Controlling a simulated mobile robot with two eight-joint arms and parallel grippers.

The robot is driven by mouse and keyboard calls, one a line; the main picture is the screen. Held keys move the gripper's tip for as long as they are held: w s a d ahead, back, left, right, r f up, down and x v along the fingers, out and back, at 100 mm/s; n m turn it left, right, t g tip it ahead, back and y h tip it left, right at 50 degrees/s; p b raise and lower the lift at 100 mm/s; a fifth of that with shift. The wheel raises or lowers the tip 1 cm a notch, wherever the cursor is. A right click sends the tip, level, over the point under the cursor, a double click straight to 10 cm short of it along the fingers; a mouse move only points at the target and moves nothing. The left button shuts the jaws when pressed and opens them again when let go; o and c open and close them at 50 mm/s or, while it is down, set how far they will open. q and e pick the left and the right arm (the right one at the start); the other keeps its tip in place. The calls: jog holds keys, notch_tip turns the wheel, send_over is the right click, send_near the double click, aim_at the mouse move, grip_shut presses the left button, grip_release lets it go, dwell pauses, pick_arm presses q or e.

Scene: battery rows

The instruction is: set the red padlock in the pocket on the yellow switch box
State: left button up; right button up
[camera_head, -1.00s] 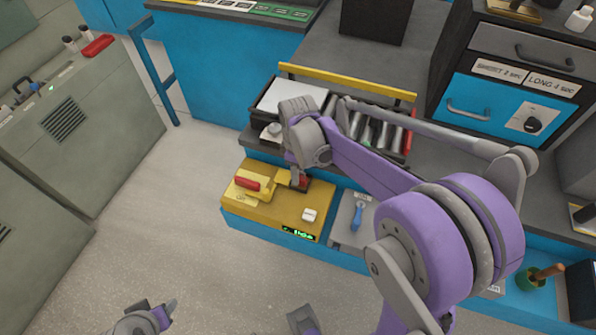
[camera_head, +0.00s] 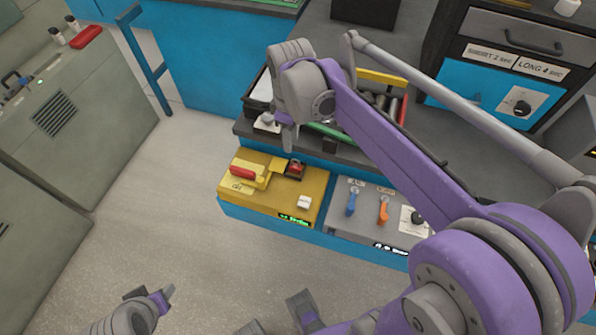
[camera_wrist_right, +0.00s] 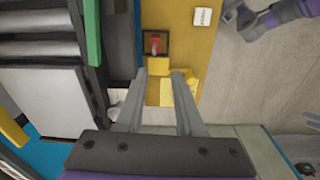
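The yellow switch box (camera_head: 262,208) stands at the front of the bench; it also shows in the right wrist view (camera_wrist_right: 190,65). The red padlock (camera_head: 296,167) sits in a dark square pocket (camera_wrist_right: 148,58) at the box's back right. The padlock shows inside the pocket's frame in the right wrist view (camera_wrist_right: 154,44). My right gripper (camera_head: 287,138) is above and behind the pocket, apart from the padlock. In the right wrist view its fingers (camera_wrist_right: 160,82) are apart and empty. My left gripper (camera_head: 160,298) is low at the bottom left, away from the box; its opening is unclear.
A red handle (camera_head: 242,173) on a yellow block is left of the pocket, and a white button (camera_head: 304,203) is in front. A grey panel (camera_head: 340,216) with blue and orange levers adjoins on the right. A tray with rollers lies behind. The floor at left is clear.

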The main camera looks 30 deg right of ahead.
jog(key=s+a+f+m+t, duration=0.2)
jog(key=s+a+f+m, duration=0.1)
jog(key=s, duration=0.4)
jog(key=s+a+f+m+t, duration=0.2)
jog(key=s+a+f+m, duration=0.1)
jog(key=s, duration=0.5)
notch_tip(320, 180, down, 2)
jog(key=shift+s+f+m+t, duration=0.2)
jog(key=shift+s+m+t, duration=0.1)
jog(key=shift+m, duration=0.4)
jog(key=shift+d, duration=0.1)
